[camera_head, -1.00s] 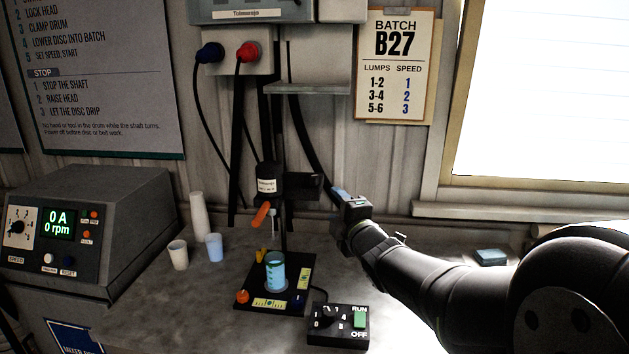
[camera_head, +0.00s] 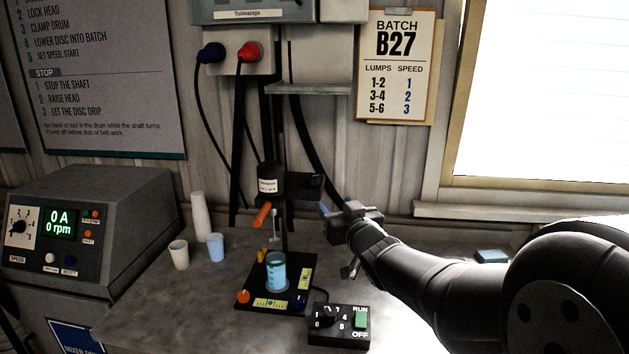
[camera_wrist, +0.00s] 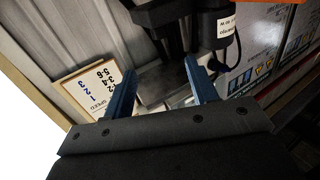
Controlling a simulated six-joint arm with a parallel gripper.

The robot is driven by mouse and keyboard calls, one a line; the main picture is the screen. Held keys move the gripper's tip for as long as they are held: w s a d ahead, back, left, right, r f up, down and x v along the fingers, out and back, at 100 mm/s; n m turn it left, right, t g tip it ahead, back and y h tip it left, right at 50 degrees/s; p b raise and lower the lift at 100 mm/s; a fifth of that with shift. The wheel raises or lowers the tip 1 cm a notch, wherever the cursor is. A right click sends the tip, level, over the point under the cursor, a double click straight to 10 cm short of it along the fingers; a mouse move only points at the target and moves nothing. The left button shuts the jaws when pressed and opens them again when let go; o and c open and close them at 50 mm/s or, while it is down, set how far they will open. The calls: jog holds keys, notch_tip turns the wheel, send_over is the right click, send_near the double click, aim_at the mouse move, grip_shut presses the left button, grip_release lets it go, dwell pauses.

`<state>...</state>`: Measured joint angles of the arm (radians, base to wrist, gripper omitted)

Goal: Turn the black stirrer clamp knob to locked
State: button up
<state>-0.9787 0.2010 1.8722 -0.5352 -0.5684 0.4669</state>
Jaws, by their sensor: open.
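The stirrer is a black motor body (camera_head: 268,181) with a white label, held on an upright stand. A black clamp block (camera_head: 305,187) sits to its right, at the stand. I cannot pick out the clamp knob separately, so its setting cannot be told. An orange lever (camera_head: 262,214) hangs below the motor. My gripper (camera_head: 323,208) is just right of and slightly below the clamp block, apart from it. In the wrist view, its blue fingers (camera_wrist: 159,68) are spread and empty, with the motor (camera_wrist: 212,28) and dark stand parts beyond them.
Below the stirrer, a blue-filled beaker (camera_head: 275,268) stands on a black base plate (camera_head: 250,292). A black control box (camera_head: 338,324) lies in front. Paper cups (camera_head: 179,255) and the grey power unit (camera_head: 85,235) are left. A shelf (camera_head: 308,88) is above.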

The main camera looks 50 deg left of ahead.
aim_at(311, 182)
jog(key=x, duration=1.6)
jog(key=shift+w+a, duration=0.1)
jog(key=shift+a, duration=0.3)
jog(key=shift+f, duration=0.1)
jog(key=c, duration=1)
jog(key=shift+m+t+h, duration=1.3)
jog(key=shift+m+t, duration=0.5)
jog(key=shift+t, duration=0.7)
jog(key=shift+m+t+h, duration=1.3)
jog(key=shift+t+h, duration=0.1)
jog(key=shift+t, duration=0.1)
jog(key=o, duration=1)
